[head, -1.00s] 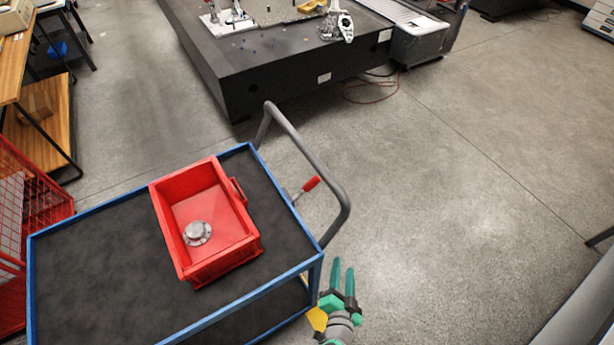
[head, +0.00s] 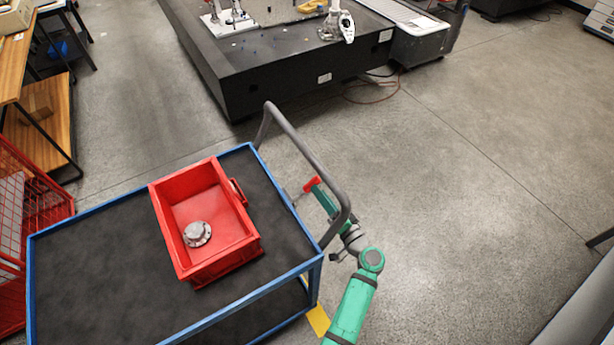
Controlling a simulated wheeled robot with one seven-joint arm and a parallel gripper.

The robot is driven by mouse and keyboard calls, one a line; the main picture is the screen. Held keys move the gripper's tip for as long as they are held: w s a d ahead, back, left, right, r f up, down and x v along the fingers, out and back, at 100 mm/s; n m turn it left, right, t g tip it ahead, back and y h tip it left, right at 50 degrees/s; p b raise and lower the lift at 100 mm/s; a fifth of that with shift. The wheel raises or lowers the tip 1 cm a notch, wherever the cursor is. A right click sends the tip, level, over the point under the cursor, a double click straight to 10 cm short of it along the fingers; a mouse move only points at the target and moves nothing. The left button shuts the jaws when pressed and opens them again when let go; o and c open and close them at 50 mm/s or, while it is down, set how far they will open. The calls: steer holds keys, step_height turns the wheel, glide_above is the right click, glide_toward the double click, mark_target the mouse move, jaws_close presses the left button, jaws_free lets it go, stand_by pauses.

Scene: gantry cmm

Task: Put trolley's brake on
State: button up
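The trolley (head: 90,260) has a blue frame, a dark top and a grey push handle (head: 299,143) at its right end. A brake lever with a red grip (head: 311,184) sticks out beside the push handle, tilted up to the right. My gripper (head: 322,195) is at the red grip, its green fingers overlapping the grip's lower right side in this view. My wrist passes by the lower bend of the push handle. Whether the fingers are closed around the grip or only beside it cannot be told from here.
A red bin (head: 205,262) with a grey metal part (head: 197,233) stands on the trolley top. A large black granite table (head: 255,80) is behind. A red mesh cage (head: 25,225) is at the left.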

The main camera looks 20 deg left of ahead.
steer(key=x, duration=0.9)
steer(key=shift+w+a, duration=0.1)
steer(key=shift+a, duration=0.05)
jaws_close()
